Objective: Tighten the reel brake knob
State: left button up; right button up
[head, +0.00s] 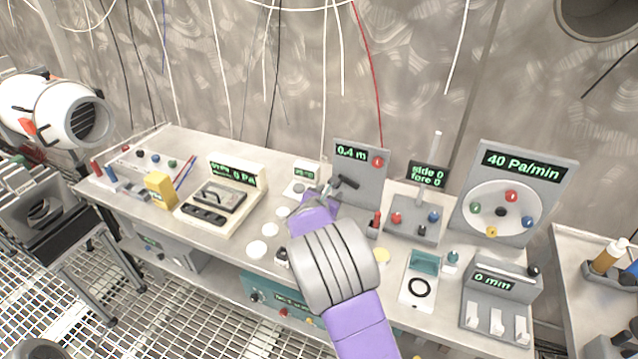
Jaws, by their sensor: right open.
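A grey upright panel (371,193) reads "0.4 m" and stands at the back of the bench, just behind my right gripper. It carries a red round knob (378,161) at its upper right and a black crank-like handle (347,182) at its lower left. No label shows which of these is the reel brake knob. My right gripper (308,203) is open and appears empty, in front of the panel's lower left, close to the black handle. I cannot tell whether it touches the handle. The purple arm and grey wrist hide the bench below. My left gripper is not in view.
The steel bench (232,253) is crowded. A "0 Pa" gauge box (243,177) and yellow block (160,188) stand left. Cables hang behind.

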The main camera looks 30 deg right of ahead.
aim_at(377, 162)
jog(key=k, duration=1)
